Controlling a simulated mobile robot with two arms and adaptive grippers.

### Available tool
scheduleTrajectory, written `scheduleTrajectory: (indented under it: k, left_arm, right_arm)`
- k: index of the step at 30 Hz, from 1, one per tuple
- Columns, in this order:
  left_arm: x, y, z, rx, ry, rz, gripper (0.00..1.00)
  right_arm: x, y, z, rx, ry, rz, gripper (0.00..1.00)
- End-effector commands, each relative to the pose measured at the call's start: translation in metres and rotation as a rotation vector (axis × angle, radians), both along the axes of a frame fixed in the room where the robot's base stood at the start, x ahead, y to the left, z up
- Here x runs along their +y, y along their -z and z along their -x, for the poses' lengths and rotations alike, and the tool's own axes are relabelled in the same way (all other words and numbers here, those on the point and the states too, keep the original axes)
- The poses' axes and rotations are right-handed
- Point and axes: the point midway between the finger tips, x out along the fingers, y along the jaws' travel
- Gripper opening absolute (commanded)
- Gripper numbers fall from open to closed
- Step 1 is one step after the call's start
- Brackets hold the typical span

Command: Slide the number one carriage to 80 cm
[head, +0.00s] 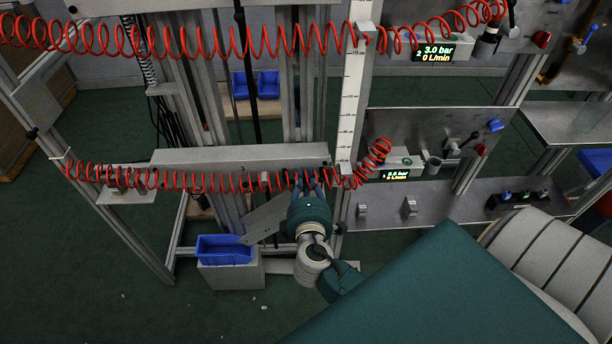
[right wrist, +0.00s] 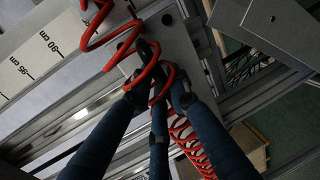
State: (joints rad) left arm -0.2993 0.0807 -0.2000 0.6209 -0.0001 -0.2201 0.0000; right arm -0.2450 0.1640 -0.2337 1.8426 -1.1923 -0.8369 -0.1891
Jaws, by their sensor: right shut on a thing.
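The number one carriage, a grey horizontal beam (head: 235,158), sits low on the upright rails of the frame. A display marked 1 (head: 395,175) is at its right. My right gripper (head: 308,182) is at the right end of the beam, left of the scale. Its fingers (right wrist: 158,80) are shut around a small dark part at a grey plate (right wrist: 175,45); fingers and hose partly hide it. My left gripper is not in view.
A red coiled hose (head: 205,181) runs along the beam and across my right gripper. Another red hose (head: 190,38) hangs above, near a display marked 2 (head: 436,52). A blue bin (head: 224,249) stands on a grey box below. The scale above the beam is clear.

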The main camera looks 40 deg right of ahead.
Motion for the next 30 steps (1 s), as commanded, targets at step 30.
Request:
scheduleTrajectory:
  k: [30]
  left_arm:
    - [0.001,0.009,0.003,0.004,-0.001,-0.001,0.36]
  right_arm:
    - [0.008,0.014,0.014,0.013,0.001,-0.006,0.33]
